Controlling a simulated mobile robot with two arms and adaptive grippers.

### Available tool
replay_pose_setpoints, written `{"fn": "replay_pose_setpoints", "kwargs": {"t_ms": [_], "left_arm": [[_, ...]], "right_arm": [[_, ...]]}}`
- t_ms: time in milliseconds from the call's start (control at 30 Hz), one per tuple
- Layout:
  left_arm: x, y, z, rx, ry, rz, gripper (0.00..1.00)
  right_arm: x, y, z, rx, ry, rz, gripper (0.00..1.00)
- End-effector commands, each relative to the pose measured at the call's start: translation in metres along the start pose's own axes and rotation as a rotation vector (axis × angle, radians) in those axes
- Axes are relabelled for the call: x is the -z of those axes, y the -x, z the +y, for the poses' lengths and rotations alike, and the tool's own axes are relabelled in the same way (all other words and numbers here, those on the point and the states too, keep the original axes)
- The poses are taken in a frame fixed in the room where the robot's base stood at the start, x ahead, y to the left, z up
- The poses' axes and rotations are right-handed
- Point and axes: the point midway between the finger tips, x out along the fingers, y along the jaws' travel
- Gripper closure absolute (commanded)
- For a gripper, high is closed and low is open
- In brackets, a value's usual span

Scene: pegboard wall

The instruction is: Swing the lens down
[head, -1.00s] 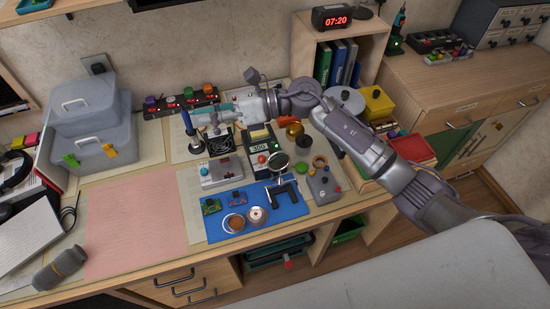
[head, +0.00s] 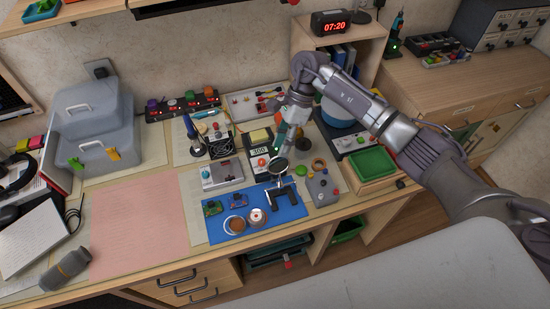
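The round, dark-rimmed lens (head: 278,166) stands above its dark stand (head: 282,194), whose foot is on the blue mat. The lens is tilted, with its face partly towards me. My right gripper (head: 280,149) comes down from above and points at the lens, with its fingertips just behind or above the upper rim. I cannot tell if they touch it. The fingers are small and seen edge on, so their opening is unclear. Nothing shows held in them. My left gripper is not in view.
The blue mat (head: 222,226) also bears small circuit boards and two round dishes. A grey box with buttons (head: 323,188) stands close right of the lens, and a meter (head: 257,162) close behind left. The pink sheet (head: 138,228) is clear.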

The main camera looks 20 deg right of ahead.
Motion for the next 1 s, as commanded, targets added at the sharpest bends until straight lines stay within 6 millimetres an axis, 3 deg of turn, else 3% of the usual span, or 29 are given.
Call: {"fn": "replay_pose_setpoints", "kwargs": {"t_ms": [200, 333, 733, 767, 933, 1000], "left_arm": [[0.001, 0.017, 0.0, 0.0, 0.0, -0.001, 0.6], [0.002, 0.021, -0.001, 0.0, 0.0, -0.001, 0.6], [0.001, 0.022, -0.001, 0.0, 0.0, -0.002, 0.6], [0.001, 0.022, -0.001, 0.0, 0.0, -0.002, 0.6], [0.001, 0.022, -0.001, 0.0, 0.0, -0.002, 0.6], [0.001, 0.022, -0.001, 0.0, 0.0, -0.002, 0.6]], "right_arm": [[-0.002, -0.041, 0.002, -0.004, 0.0, -0.001, 0.67], [-0.001, -0.056, 0.001, -0.002, -0.001, -0.002, 0.67], [0.0, -0.066, 0.0, 0.001, 0.0, -0.001, 0.67], [0.0, -0.066, 0.0, 0.001, 0.0, -0.001, 0.68], [-0.001, -0.066, 0.0, 0.001, 0.0, -0.002, 0.97], [-0.001, -0.066, 0.0, 0.001, 0.0, -0.001, 1.0]]}}
